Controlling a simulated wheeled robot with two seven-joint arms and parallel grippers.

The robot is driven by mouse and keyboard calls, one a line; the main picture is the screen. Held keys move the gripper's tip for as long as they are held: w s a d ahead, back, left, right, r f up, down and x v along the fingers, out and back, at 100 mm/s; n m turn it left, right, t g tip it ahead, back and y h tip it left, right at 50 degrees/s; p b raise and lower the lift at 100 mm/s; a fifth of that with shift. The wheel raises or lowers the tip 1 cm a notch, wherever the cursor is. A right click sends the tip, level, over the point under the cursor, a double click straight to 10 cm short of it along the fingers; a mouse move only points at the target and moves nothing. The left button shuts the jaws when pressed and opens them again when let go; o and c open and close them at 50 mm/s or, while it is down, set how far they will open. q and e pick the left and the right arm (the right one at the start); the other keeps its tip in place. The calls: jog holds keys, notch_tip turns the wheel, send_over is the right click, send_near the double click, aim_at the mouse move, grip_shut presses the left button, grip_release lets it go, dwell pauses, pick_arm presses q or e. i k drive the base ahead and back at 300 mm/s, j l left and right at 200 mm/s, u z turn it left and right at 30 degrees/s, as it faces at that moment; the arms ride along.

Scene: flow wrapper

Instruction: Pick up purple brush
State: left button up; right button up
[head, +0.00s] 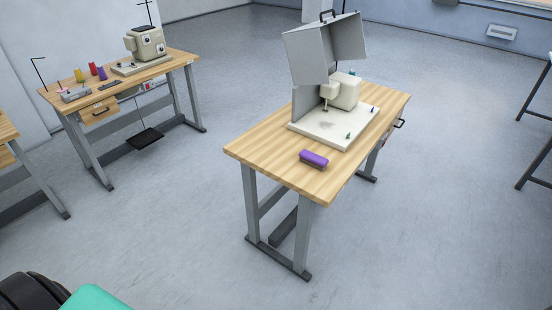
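The purple brush (314,158) lies on the wooden table (250,148) in the middle of the head view. It is a small purple block with a darker lower part, near the table's front edge and in front of the machine's pale base plate. Nothing touches it from above. Neither of my grippers shows in the head view. A dark rounded part and a teal part at the bottom left corner look like parts of my own body.
A cream machine (346,92) with a raised grey cover (325,48) stands behind the brush on the same table. Another table (150,74) at the back left holds a sewing machine (146,43) and coloured spools. Grey floor (180,225) is open before the brush table.

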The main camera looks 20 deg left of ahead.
aim_at(319, 162)
jog(key=i+l+u, duration=0.1)
jog(key=u, duration=0.35)
jog(key=i+l+u, duration=0.2)
jog(key=u, duration=0.3)
jog(key=i+l+u, duration=0.2)
jog(key=u, duration=0.25)
jog(key=i+l+u, duration=0.1)
jog(key=l+u, duration=0.2)
jog(key=u, duration=0.15)
jog(key=i+l+u, duration=0.15)
jog(key=l+u, duration=0.25)
jog(key=l, duration=0.85)
jog(key=l+u, duration=0.35)
jog(key=l, duration=0.85)
jog(key=k, duration=0.05)
